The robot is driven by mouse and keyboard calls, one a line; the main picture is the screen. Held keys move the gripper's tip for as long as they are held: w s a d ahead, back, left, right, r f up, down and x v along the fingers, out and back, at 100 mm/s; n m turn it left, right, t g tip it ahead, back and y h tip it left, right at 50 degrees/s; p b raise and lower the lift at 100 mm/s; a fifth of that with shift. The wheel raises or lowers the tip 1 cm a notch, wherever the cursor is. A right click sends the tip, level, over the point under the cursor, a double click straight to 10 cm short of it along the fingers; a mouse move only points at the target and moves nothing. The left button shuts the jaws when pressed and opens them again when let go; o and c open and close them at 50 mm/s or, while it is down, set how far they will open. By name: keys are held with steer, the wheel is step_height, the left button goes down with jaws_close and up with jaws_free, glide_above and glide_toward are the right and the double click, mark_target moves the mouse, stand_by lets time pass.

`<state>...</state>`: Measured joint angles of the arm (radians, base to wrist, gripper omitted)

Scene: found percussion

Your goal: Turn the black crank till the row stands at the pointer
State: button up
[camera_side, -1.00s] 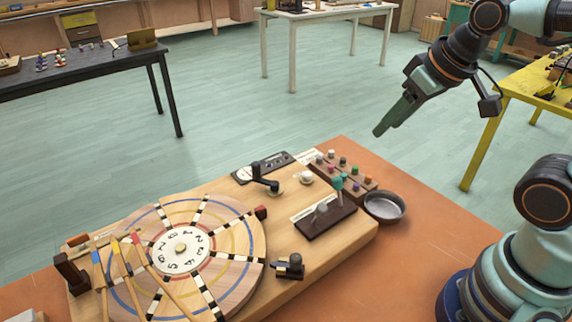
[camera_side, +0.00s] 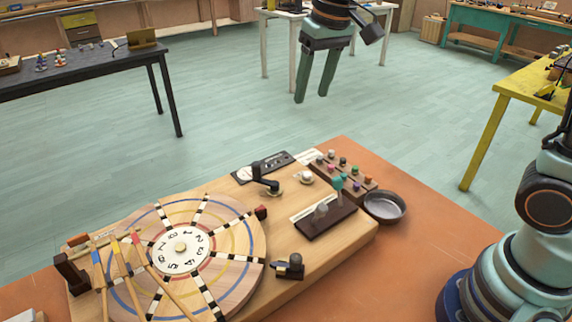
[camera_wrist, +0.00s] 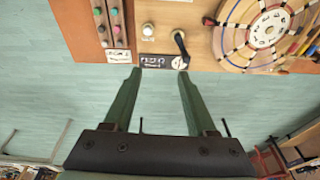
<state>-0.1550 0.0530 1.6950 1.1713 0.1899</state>
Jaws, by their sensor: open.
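The black crank (camera_side: 264,176) stands upright on the wooden board (camera_side: 335,247), behind the wheel. It also shows in the wrist view (camera_wrist: 180,45), beyond the right fingertip. The round wooden wheel (camera_side: 240,262) carries black-and-white striped rows and a white numbered hub (camera_side: 181,250). A small dark red block (camera_side: 261,212), perhaps the pointer, sits at the wheel's upper right edge. My gripper (camera_side: 313,98) is open and empty, high above and behind the board, apart from the crank. In the wrist view my gripper (camera_wrist: 162,70) has its two green fingers spread wide.
Coloured mallets (camera_side: 125,265) lie over the wheel's left side. A peg block (camera_side: 326,221), a rack of coloured knobs (camera_side: 342,178) and a metal bowl (camera_side: 385,205) stand to the right. A black labelled plate (camera_side: 264,167) lies behind the crank. The air around the gripper is clear.

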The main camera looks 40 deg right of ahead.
steer(key=w+a+f+g, duration=0.1)
steer(key=w+a+f, duration=0.3)
steer(key=w+a, duration=0.15)
steer(key=g, duration=0.2)
glide_toward(256, 163)
step_height(256, 163, down, 11)
steer(key=shift+s+a+f, duration=0.1)
steer(key=shift+s+a, duration=0.05)
jaws_close()
